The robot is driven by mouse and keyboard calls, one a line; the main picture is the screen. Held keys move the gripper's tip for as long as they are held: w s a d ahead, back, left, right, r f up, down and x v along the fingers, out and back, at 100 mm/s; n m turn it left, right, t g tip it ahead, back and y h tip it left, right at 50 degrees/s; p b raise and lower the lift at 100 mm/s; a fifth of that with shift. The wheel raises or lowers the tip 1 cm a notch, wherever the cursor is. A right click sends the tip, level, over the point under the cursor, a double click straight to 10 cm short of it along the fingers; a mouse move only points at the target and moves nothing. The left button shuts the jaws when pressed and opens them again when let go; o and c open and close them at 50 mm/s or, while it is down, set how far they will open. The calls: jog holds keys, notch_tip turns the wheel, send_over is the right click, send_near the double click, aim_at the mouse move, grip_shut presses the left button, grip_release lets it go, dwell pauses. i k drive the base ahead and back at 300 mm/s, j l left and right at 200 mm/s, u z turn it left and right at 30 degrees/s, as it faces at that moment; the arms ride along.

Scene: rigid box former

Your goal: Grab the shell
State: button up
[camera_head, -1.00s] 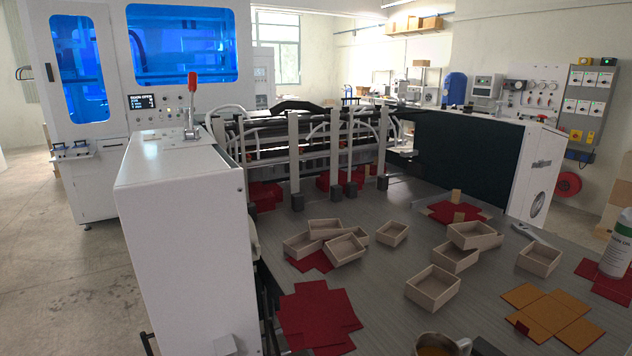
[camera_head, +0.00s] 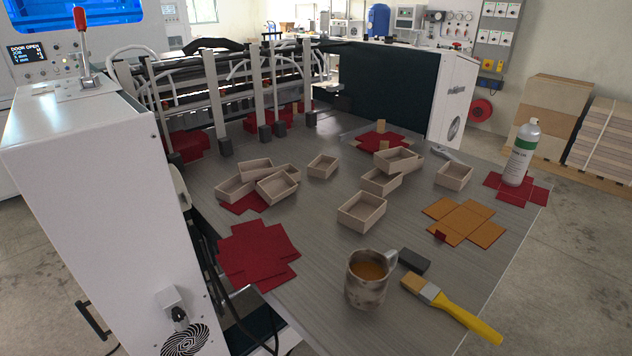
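Several open box shells of pale cardboard lie on the grey worktable (camera_head: 330,260); I cannot tell which one is the task's shell. One shell (camera_head: 361,211) sits alone near the middle of the table. Another (camera_head: 323,166) is apart behind it, and one more (camera_head: 454,176) is at the right. A pile of shells (camera_head: 277,186) is at the left, partly over a red sheet. Two shells, one (camera_head: 396,160) leaning on the other (camera_head: 380,182), are right of centre. My gripper is not in view.
A mug of brown liquid (camera_head: 367,280), a yellow-handled brush (camera_head: 452,308) and a dark block (camera_head: 414,260) are at the front. Red blanks (camera_head: 256,254), an orange blank (camera_head: 460,220) and a spray can (camera_head: 521,153) also lie or stand on the table. The machine's posts (camera_head: 216,90) bound the back.

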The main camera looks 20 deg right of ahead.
aim_at(361, 212)
jog(key=i+j, duration=0.25)
jog(key=i+j+z, duration=0.1)
jog(key=i+j, duration=0.15)
jog(key=j, duration=0.25)
jog(key=i+j, duration=0.25)
jog(key=j, duration=0.15)
jog(key=i+j+z, duration=0.15)
jog(key=i+j, duration=0.7)
jog(key=i, duration=0.1)
